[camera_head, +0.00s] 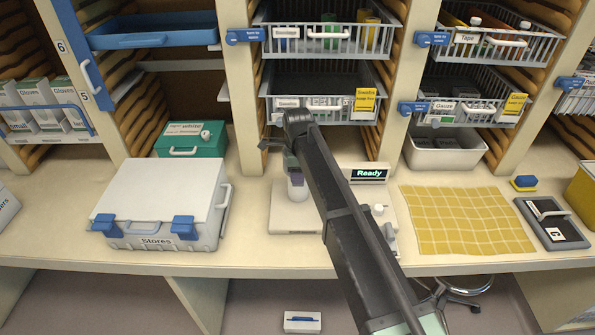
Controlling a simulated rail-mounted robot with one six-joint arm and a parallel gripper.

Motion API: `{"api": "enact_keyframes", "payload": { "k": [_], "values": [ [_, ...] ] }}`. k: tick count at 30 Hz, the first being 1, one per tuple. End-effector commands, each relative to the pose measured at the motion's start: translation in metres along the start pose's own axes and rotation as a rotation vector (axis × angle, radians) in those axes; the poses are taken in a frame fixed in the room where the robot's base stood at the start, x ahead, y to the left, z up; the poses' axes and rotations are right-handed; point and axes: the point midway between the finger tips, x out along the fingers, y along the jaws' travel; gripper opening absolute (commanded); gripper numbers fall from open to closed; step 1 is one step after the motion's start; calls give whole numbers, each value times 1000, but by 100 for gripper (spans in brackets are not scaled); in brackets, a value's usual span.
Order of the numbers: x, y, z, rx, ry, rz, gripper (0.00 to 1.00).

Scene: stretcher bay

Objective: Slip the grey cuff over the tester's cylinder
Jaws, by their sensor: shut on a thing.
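The tester (296,222) is a pale device on the counter with a flat base and a display (369,174) reading "Ready". A whitish upright cylinder (298,194) stands on its left part. My gripper (294,172) points down directly above this cylinder, partly hidden by my dark arm. It is shut on a small greyish piece (296,180), which I take to be the grey cuff, at the cylinder's top. I cannot tell whether the cuff is around the cylinder or just above it.
A white Stores case (160,196) stands to the left, with a green box (190,140) behind it. A yellow checked cloth (466,220) and a dark clipboard-like device (552,222) lie to the right. Wire baskets (325,78) hang above the tester.

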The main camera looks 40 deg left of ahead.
Motion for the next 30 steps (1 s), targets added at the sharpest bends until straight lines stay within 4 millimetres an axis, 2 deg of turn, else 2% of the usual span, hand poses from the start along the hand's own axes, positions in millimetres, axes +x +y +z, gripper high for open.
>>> {"api": "enact_keyframes", "payload": {
  "k": [24, 30],
  "values": [
    [38, 0, 0, 0, 0, 0, 19],
    [30, 0, 0, 0, 0, 0, 19]
  ]
}}
